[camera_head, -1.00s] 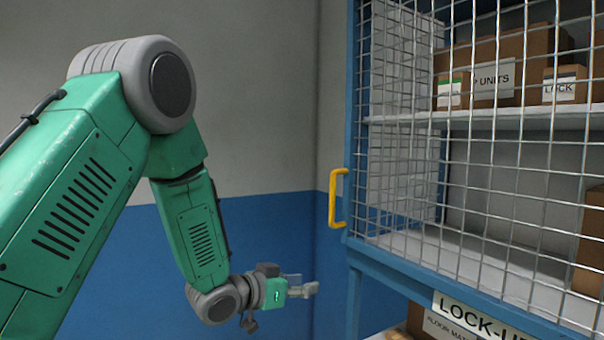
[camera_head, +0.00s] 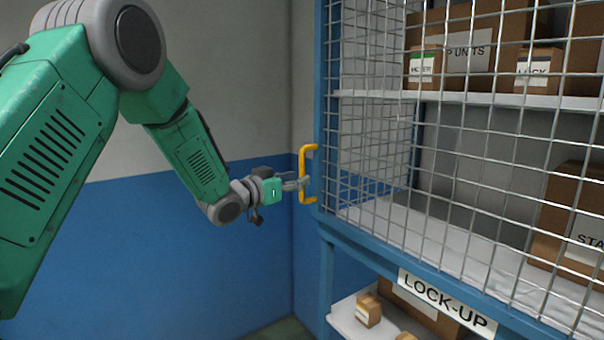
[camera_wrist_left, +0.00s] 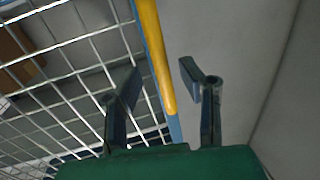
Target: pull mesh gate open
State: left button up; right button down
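The mesh gate (camera_head: 322,110) is a blue frame with silver wire mesh on the right of the head view; it looks closed. Its yellow handle (camera_head: 302,163) stands upright on the gate's left edge. My left gripper (camera_head: 301,184) is at the handle's lower half. In the left wrist view, the two fingers of my left gripper (camera_wrist_left: 160,78) stand apart. The yellow handle (camera_wrist_left: 155,55) shows between and beyond them, with clear gaps on both sides. Whether a finger touches it I cannot tell. My right gripper is not in view.
Behind the mesh, cardboard boxes (camera_head: 470,45) stand on a shelf (camera_head: 460,98). A LOCK-UP sign (camera_head: 447,300) hangs on the lower rail, above a low shelf with small boxes (camera_head: 368,310). The blue and grey wall (camera_head: 230,290) is behind my left arm.

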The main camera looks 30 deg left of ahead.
aim_at(317, 172)
pick_arm(q)
jog(key=shift+w+d+r+p, duration=0.15)
jog(key=shift+w+d, duration=0.25)
jog(key=shift+w, duration=0.25)
jog(key=shift+w+d+r+p, duration=0.15)
jog(key=shift+w+d, duration=0.25)
jog(key=shift+w, duration=0.2)
jog(key=shift+w+a+f, duration=0.15)
jog(key=shift+a+f, duration=0.1)
jog(key=shift+a, duration=0.25)
jog(key=shift+a+f, duration=0.15)
jog(key=shift+a, duration=0.6)
jog(key=c, duration=0.6)
jog(key=shift+d, duration=0.25)
grip_shut()
jog(key=shift+w+d+r, duration=0.1)
jog(key=shift+d+r, duration=0.15)
jog(key=shift+d, duration=0.4)
jog(key=shift+r, duration=0.1)
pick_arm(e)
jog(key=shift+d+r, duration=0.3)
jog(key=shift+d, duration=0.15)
